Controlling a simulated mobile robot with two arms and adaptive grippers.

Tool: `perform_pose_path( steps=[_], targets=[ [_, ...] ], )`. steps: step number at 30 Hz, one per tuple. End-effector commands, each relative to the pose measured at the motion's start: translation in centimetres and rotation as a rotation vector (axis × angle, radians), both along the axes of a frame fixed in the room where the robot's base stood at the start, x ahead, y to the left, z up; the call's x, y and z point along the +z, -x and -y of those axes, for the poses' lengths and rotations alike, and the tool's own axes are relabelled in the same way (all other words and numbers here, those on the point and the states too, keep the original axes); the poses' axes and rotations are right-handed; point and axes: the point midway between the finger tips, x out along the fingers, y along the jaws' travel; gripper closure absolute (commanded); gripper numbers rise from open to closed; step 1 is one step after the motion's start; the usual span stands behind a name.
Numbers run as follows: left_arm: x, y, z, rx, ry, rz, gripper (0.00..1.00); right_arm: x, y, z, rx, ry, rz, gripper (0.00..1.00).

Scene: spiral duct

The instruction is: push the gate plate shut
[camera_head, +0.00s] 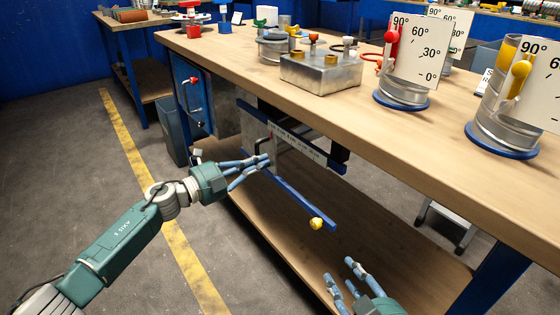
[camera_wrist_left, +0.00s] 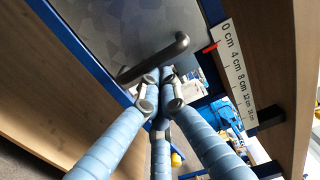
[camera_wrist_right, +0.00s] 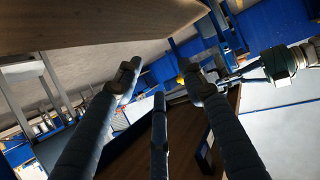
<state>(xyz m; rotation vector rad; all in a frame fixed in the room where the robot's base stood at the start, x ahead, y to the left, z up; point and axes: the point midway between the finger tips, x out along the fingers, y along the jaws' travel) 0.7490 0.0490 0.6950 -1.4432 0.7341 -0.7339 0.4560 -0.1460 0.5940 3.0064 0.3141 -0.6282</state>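The gate plate (camera_wrist_left: 105,28) is a grey mottled metal sheet in blue rails under the workbench. Its dark bar handle (camera_wrist_left: 155,58) shows in the left wrist view, near a white cm scale (camera_wrist_left: 238,75). A red pointer (camera_wrist_left: 210,47) sits close to the 0 cm end. My left gripper (camera_head: 266,163) is at the handle; its fingertips (camera_wrist_left: 161,85) are drawn together just in front of the bar, with nothing visible between them. Whether they touch it I cannot tell. My right gripper (camera_head: 342,274) is open and empty, low in front of the bench, fingers apart in the right wrist view (camera_wrist_right: 165,85).
The wooden bench top (camera_head: 340,105) holds a metal block (camera_head: 320,75) and round gauges with angle dials (camera_head: 415,50). A lower shelf (camera_head: 370,250) runs beneath. A yellow knob (camera_head: 316,223) is near the end of a blue rail (camera_head: 300,203). Floor at left is clear.

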Motion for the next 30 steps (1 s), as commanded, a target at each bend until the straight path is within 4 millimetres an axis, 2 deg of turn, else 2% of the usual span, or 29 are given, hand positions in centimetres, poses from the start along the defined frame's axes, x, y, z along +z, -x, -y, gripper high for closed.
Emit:
perform_pose_path(
  steps=[30],
  targets=[
    [0.0,1.8,-1.4,-0.002,0.000,0.000,1.00,-6.0,5.2,2.2,-0.023,0.075,-0.324,0.60]
  ],
)
